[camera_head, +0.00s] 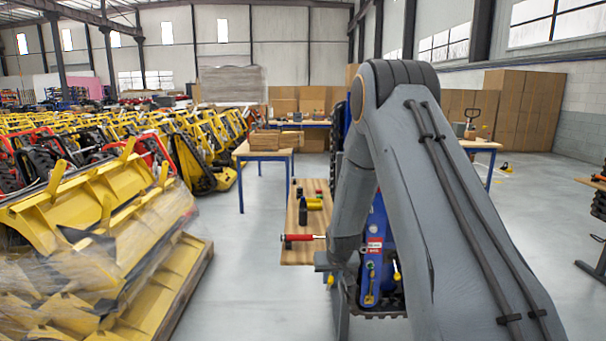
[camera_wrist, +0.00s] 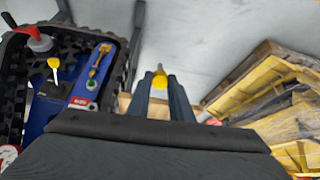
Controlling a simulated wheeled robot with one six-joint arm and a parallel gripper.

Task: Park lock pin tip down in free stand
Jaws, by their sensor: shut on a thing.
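My gripper (camera_wrist: 160,88) is shut on a yellow piece (camera_wrist: 160,80), seemingly the lock pin, held between the two dark fingertips in the wrist view. Most of the pin is hidden, so its tilt and tip cannot be told. In the head view a small yellow bit (camera_head: 331,281) shows just under my wrist, in front of the wooden bench's near end. The wooden bench (camera_head: 298,257) carries a red-handled tool (camera_head: 303,237), a yellow-and-black tool (camera_head: 312,203) and small dark pieces. I cannot tell which of these is a free stand.
A blue tracked carrier (camera_head: 378,228) stands right of the bench, partly behind my arm. In the wrist view its blue body (camera_wrist: 47,108) bears another yellow-headed pin (camera_wrist: 54,63) and a red knob (camera_wrist: 38,40). Wrapped yellow buckets (camera_head: 100,240) stand left, with clear floor (camera_head: 235,260) between.

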